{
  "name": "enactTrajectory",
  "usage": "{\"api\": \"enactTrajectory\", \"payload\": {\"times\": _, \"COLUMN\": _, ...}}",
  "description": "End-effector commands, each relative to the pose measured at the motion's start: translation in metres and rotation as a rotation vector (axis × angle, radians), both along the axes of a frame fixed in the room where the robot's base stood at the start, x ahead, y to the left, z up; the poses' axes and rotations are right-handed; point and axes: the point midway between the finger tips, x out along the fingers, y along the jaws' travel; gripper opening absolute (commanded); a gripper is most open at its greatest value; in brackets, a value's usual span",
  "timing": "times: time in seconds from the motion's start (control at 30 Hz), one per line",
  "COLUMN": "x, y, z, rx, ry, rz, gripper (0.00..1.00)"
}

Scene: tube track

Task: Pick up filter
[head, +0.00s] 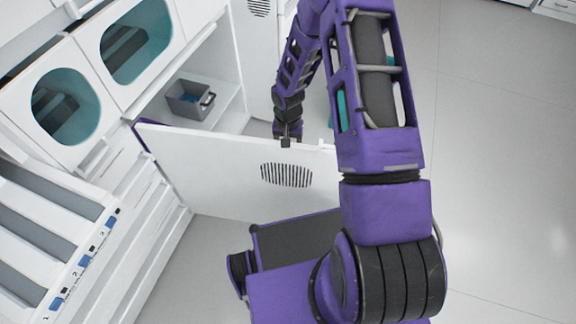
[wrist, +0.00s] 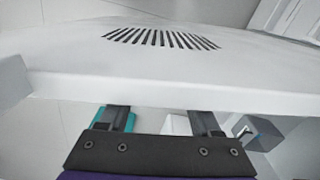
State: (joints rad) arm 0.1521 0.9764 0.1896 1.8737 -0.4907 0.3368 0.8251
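I cannot clearly identify a filter in either view. My gripper (head: 287,139) is at the upper edge of an open white door (head: 235,160). In the wrist view, my gripper (wrist: 162,114) has its two dark fingers wide apart, with nothing clearly held. The door (wrist: 150,75) spans the wrist view just beyond the fingertips; I cannot tell whether they touch it. A teal item (wrist: 102,118) shows partly behind the left finger, and a pale white shape (wrist: 176,125) shows between the fingers. What these are is unclear.
A grey bin (head: 190,100) stands inside the open cabinet behind the door; it also shows in the wrist view (wrist: 258,133). Cabinets with round-cornered teal openings (head: 135,40) and a numbered rack (head: 50,235) are at the left. The floor (head: 490,150) at the right is clear.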

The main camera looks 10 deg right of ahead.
Motion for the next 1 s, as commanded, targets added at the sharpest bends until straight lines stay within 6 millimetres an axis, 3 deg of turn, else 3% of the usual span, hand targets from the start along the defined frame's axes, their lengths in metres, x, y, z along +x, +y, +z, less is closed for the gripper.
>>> {"api": "enactTrajectory", "payload": {"times": 0.03, "x": 0.000, "y": 0.000, "z": 0.000, "rx": 0.000, "ry": 0.000, "rz": 0.000, "gripper": 0.54}}
{"api": "enactTrajectory", "payload": {"times": 0.33, "x": 0.000, "y": 0.000, "z": 0.000, "rx": 0.000, "ry": 0.000, "rz": 0.000, "gripper": 0.00}}
{"api": "enactTrajectory", "payload": {"times": 0.73, "x": 0.001, "y": 0.000, "z": 0.007, "rx": -0.001, "ry": -0.002, "rz": 0.000, "gripper": 0.00}}
{"api": "enactTrajectory", "payload": {"times": 1.0, "x": 0.001, "y": 0.000, "z": 0.044, "rx": -0.001, "ry": -0.004, "rz": 0.000, "gripper": 0.00}}
